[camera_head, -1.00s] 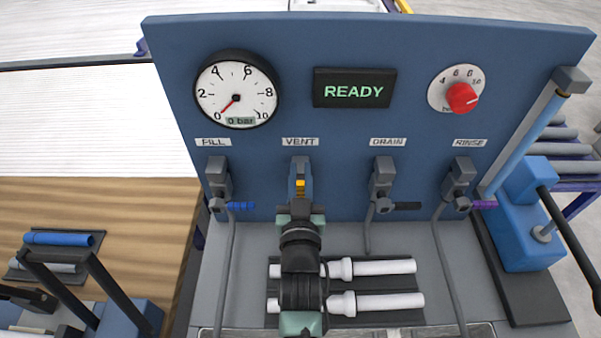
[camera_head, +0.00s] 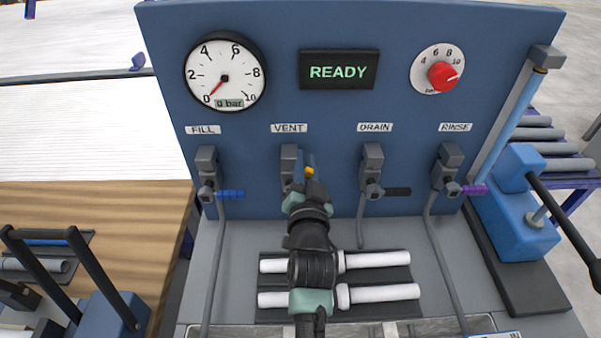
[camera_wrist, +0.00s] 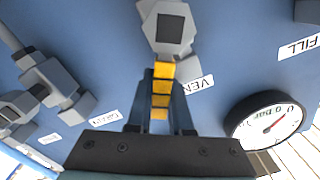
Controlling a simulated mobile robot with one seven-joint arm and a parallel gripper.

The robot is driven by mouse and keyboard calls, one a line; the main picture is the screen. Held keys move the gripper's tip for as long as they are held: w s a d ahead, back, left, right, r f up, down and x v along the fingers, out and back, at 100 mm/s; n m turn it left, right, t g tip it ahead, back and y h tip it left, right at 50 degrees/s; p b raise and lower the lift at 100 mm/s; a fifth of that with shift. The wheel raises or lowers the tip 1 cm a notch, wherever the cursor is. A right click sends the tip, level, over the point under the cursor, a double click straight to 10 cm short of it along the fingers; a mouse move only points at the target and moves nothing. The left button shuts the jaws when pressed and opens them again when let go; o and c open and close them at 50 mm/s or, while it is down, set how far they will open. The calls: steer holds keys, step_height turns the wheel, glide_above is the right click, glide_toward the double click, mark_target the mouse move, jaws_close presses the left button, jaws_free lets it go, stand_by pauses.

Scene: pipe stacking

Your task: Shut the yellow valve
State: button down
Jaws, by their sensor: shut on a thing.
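The yellow valve is the one under the VENT label; its grey body (camera_head: 289,160) is on the blue panel. Its yellow handle (camera_head: 309,171) shows as a small patch between my fingers, just right of the body. My gripper (camera_head: 306,163) is shut on this handle. In the wrist view, the banded yellow handle (camera_wrist: 161,90) runs from the grey valve body (camera_wrist: 168,28) down between the two fingers of my gripper (camera_wrist: 163,78). Part of the handle is hidden by the fingers in the head view.
The blue FILL handle (camera_head: 230,194), black DRAIN handle (camera_head: 397,191) and purple RINSE handle (camera_head: 474,189) stick out to the right. The gauge (camera_head: 225,76) reads 0 bar and the display (camera_head: 339,70) says READY. White pipes (camera_head: 378,260) lie below my arm.

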steer(key=d+f+m+b, duration=0.1)
steer(key=m, duration=0.2)
steer(key=d+f+m+b, duration=0.1)
steer(key=m, duration=0.2)
steer(key=d+f+m+b, duration=0.1)
steer(key=f+m, duration=0.1)
steer(key=m, duration=0.1)
steer(key=shift+f+m+b, duration=0.2)
steer(key=shift+f+m, duration=0.2)
steer(key=shift+m, duration=0.35)
steer(key=shift+f+m+b, duration=0.15)
steer(key=shift+f+m, duration=0.2)
steer(key=shift+m, duration=0.4)
steer(key=c, duration=0.8)
jaws_free()
steer(key=shift+d, duration=0.1)
steer(key=shift+s, duration=0.1)
steer(key=s, duration=1.2)
steer(key=shift+s, duration=0.4)
